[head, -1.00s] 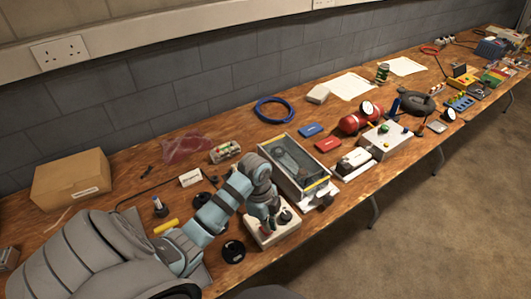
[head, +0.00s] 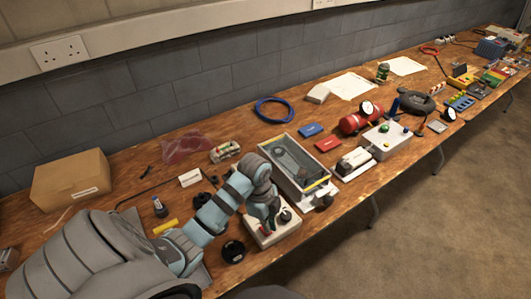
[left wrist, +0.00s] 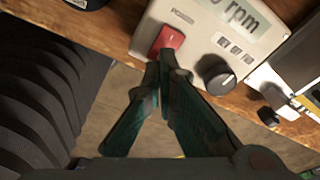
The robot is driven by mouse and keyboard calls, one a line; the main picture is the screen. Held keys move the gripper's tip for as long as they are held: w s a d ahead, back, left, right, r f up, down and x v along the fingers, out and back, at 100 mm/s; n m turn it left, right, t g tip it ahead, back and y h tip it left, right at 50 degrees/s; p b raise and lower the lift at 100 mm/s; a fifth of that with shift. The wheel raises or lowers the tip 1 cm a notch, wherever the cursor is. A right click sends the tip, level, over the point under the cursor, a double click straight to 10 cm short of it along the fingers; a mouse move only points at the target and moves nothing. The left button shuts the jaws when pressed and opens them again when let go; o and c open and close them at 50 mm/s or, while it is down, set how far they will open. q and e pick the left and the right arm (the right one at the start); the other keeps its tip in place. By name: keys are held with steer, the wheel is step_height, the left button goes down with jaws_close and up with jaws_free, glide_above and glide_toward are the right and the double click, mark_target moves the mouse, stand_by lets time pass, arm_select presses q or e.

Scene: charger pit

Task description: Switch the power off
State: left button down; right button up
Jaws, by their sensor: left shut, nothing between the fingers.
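A pale control box (head: 286,226) stands near the front edge of the bench, under my left gripper. In the left wrist view the box (left wrist: 197,42) carries a red rocker switch (left wrist: 168,41) marked POWER, a black knob (left wrist: 216,74), small buttons and a display reading rpm, its number cut off. My left gripper (left wrist: 166,58) is shut and empty. Its fingertips are at the lower edge of the red switch; I cannot tell whether they touch it. In the head view the gripper (head: 268,222) hides much of the switch. My right gripper is not in view.
A clear-lidded case (head: 294,166) stands right behind the box. A black round part (head: 233,251) lies to its left. A cardboard box (head: 70,180), a blue cable coil (head: 273,110) and a red cylinder (head: 357,121) stand farther off. The bench's front edge is close.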

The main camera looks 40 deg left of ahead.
arm_select(q)
steer(key=shift+f+b, duration=0.5)
steer(key=shift+f, duration=0.5)
stand_by(0.3)
step_height(320, 180, up, 7)
steer(key=p, duration=0.9)
steer(key=shift+r, duration=0.15)
steer(key=shift+f, duration=0.2)
